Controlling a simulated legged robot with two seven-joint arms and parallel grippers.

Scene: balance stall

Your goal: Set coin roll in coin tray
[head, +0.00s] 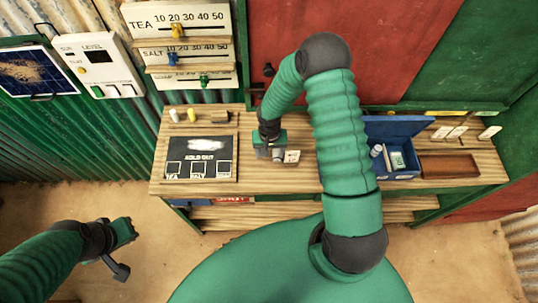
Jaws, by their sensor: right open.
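A brown wooden tray (449,167), which looks like the coin tray, lies at the right end of the wooden counter. A small pale roll (376,151) shows inside the open blue box (403,128), just left of that tray; I cannot tell if it is the coin roll. My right gripper (269,154) is open, pointing down low over the middle of the counter, left of the box. A small whitish card-like item (292,156) is beside its fingers. What lies between the fingers is too small to tell. My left gripper (122,245) hangs over the floor, away from the counter.
A calculator-like item (397,160) is in the blue box. Several white cards stand behind the tray. My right arm hides part of the counter.

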